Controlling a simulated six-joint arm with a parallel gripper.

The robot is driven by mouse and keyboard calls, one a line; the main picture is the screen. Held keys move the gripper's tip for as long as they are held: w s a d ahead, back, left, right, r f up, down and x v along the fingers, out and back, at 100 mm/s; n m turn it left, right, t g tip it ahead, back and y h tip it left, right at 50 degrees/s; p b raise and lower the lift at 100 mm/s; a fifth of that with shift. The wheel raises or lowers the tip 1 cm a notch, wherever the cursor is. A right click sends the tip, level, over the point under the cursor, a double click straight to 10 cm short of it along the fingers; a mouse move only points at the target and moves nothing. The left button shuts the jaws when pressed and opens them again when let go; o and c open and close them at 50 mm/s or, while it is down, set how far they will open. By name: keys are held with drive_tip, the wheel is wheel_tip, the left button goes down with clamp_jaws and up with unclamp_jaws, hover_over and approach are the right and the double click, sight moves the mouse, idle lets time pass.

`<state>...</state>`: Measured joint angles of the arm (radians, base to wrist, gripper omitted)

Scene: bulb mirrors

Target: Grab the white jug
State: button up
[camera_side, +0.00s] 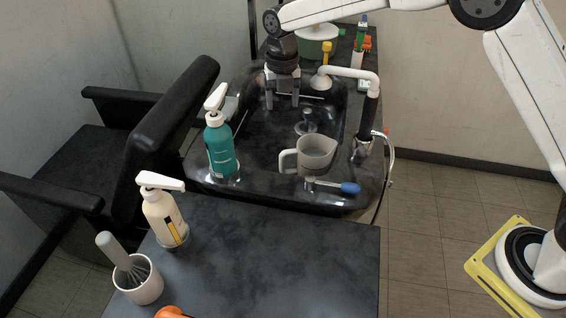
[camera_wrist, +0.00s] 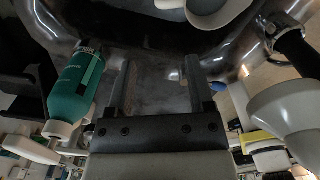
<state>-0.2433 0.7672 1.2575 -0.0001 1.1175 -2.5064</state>
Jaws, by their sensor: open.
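The white jug (camera_side: 316,153) stands upright at the near side of the dark sink basin in the side view, with its handle to the left. Part of it, with the handle, also shows at the top edge of the wrist view (camera_wrist: 208,10); the rest is cut off. My gripper (camera_side: 282,104) points down over the far part of the basin, behind the jug and apart from it. In the wrist view my gripper (camera_wrist: 156,80) has its two fingers spread with nothing between them.
A teal pump bottle (camera_side: 220,150) stands left of the jug, and a cream pump bottle (camera_side: 164,215) is nearer. The white-headed faucet (camera_side: 352,74) rises to the right. The near dark counter (camera_side: 270,260) is mostly clear.

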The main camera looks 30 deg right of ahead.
sight(282, 151)
wheel_tip(282, 151, down, 13)
drive_tip(key=shift+f, duration=0.15)
idle(0.4)
drive_tip(key=shift+f, duration=0.1)
drive_tip(key=shift+a+f, duration=0.1)
drive_tip(key=shift+f, duration=2.4)
clamp_jaws()
drive_tip(key=shift+r, duration=0.1)
